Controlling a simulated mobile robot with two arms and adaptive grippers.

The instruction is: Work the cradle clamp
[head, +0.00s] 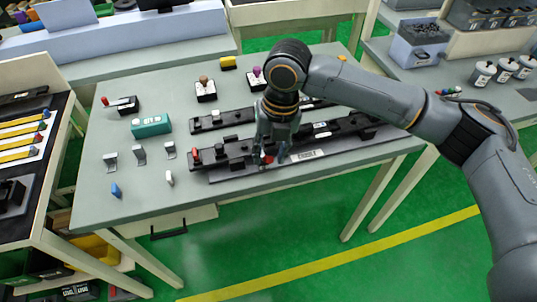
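A long black cradle (226,162) lies along the front of the grey table. A red knob (194,155) shows at its left end, and a small red part (268,159) shows near its middle. Which of these belongs to the cradle clamp is too small to tell. My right gripper (272,157) points down over the cradle's middle from the right. Its fingers look apart, with the red part between or just beside them. Contact cannot be made out, and the hand hides the cradle behind it. My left gripper is not in view.
A red-handled toggle clamp (121,103), a teal box (151,125), small metal brackets (140,153), a blue piece (116,190) and a white piece (169,178) stand at left. Knobbed blocks (205,90) stand behind the cradle. The table's front left is mostly clear.

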